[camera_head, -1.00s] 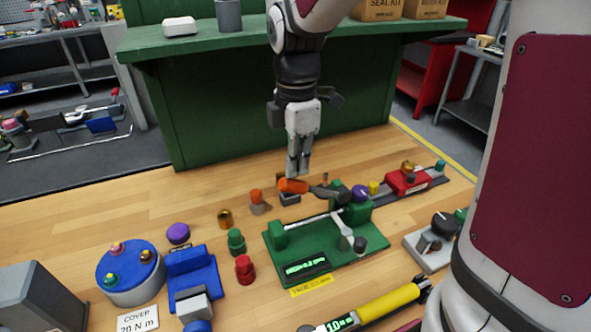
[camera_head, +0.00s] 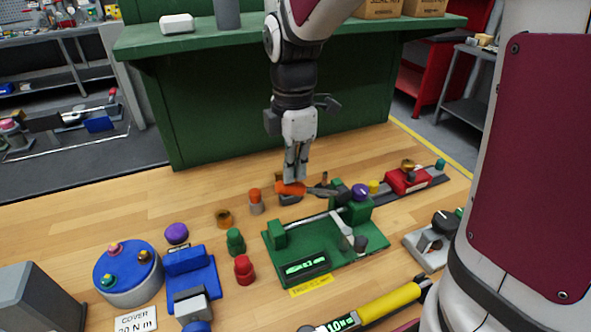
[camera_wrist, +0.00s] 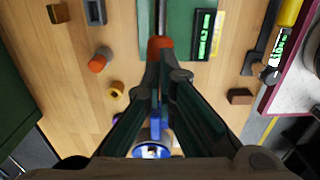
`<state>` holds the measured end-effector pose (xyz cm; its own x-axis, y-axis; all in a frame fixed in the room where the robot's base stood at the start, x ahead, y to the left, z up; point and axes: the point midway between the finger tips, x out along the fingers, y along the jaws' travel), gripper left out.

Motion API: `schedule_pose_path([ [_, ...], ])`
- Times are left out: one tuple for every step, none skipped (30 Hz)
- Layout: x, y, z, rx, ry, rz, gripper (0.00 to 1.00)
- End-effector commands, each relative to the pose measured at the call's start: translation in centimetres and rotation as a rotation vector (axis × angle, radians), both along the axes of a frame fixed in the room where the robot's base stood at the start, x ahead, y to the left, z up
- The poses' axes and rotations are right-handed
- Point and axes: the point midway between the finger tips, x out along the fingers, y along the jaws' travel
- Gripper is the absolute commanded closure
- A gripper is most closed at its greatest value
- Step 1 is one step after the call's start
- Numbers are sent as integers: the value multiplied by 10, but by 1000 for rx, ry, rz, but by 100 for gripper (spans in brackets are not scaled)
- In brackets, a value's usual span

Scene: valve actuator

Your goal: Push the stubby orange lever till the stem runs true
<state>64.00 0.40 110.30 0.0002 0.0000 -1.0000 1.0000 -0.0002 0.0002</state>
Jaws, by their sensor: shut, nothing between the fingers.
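The stubby orange lever (camera_head: 290,188) lies behind the green fixture (camera_head: 345,262), its dark arm running right toward the fixture's back block. A grey metal stem (camera_head: 308,220) spans the fixture between green blocks. My gripper (camera_head: 295,178) is shut and empty, pointing down with its fingertips at the lever's orange end. In the wrist view the orange end (camera_wrist: 160,43) shows just beyond my fingertips (camera_wrist: 161,62); contact looks likely but is not certain.
An orange-topped grey peg (camera_head: 255,200) stands left of the lever. A red block on a rail (camera_head: 408,181) lies to the right. A blue clamp (camera_head: 190,275), green and red knobs and a yellow-handled tool (camera_head: 387,304) lie in front.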

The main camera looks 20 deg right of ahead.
Motion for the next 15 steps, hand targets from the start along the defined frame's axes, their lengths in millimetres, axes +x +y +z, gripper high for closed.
schedule_pose_path([
  [0,1,-2,0,0,1,100],
  [0,1,-2,0,0,1,100],
  [0,2,-3,0,0,1,100],
  [0,2,-4,0,0,1,100],
  [0,3,-5,0,0,1,100],
  [0,3,-5,0,0,1,100],
  [0,3,-6,0,0,1,100],
  [0,4,-6,0,0,1,100],
  [0,4,-7,0,0,1,100],
  [0,4,-7,0,0,1,100],
  [0,4,-7,0,0,1,100],
  [0,4,-7,0,0,1,100],
  [0,4,-7,0,0,1,100],
  [0,4,-7,0,0,1,100],
  [0,4,-7,0,0,1,100],
])
